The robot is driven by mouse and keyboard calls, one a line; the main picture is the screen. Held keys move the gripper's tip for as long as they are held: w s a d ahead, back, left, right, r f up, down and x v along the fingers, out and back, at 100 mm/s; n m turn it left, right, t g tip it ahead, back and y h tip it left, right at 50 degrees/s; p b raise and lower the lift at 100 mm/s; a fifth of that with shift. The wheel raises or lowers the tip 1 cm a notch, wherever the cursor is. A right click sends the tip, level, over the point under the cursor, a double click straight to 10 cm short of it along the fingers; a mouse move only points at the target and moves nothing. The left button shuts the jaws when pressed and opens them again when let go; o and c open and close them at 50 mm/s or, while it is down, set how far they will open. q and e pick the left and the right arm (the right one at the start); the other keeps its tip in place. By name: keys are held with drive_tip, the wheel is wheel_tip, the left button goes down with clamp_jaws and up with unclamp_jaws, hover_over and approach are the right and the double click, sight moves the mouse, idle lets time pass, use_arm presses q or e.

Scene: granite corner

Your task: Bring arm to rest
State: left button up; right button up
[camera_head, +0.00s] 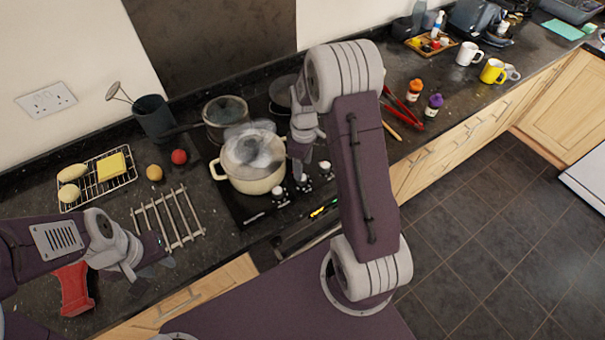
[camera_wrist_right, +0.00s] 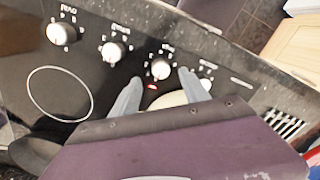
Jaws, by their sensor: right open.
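My right arm reaches up across the middle of the head view, and its gripper (camera_head: 300,165) hangs beside the cream pot (camera_head: 253,180), over the hob. In the right wrist view the two fingers of this gripper (camera_wrist_right: 162,88) are apart with nothing gripped between them. Hob knobs (camera_wrist_right: 160,69) and a cream rounded surface show beyond them. My left gripper (camera_head: 158,258) is at the lower left, above the counter near the metal rack trivet (camera_head: 168,217). Its finger gap is not clear.
The cream pot has a see-through lid and stands on the black hob (camera_head: 232,205). A lidded pan (camera_head: 226,112) is behind it. A wire rack (camera_head: 97,178) with food, a red-handled object (camera_head: 75,288), mugs (camera_head: 493,71) and bottles (camera_head: 433,104) stand on the counter.

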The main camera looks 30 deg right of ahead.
wheel_tip(320, 180, up, 4)
drive_tip(key=shift+f, duration=0.1)
idle(0.4)
drive_tip(key=s+a+r+t+b, duration=0.1)
drive_tip(key=s+a+r+b, duration=0.15)
drive_tip(key=s+a, duration=0.4)
drive_tip(key=s+a+f+m, duration=0.1)
drive_tip(key=s+f+m, duration=0.1)
drive_tip(key=s+m, duration=0.4)
drive_tip(key=shift+s+a+m+t+p, duration=0.3)
drive_tip(key=shift+s+m+p, duration=0.1)
drive_tip(key=shift+m, duration=0.7)
drive_tip(key=shift+w+d, duration=0.1)
drive_tip(key=shift+w, duration=0.05)
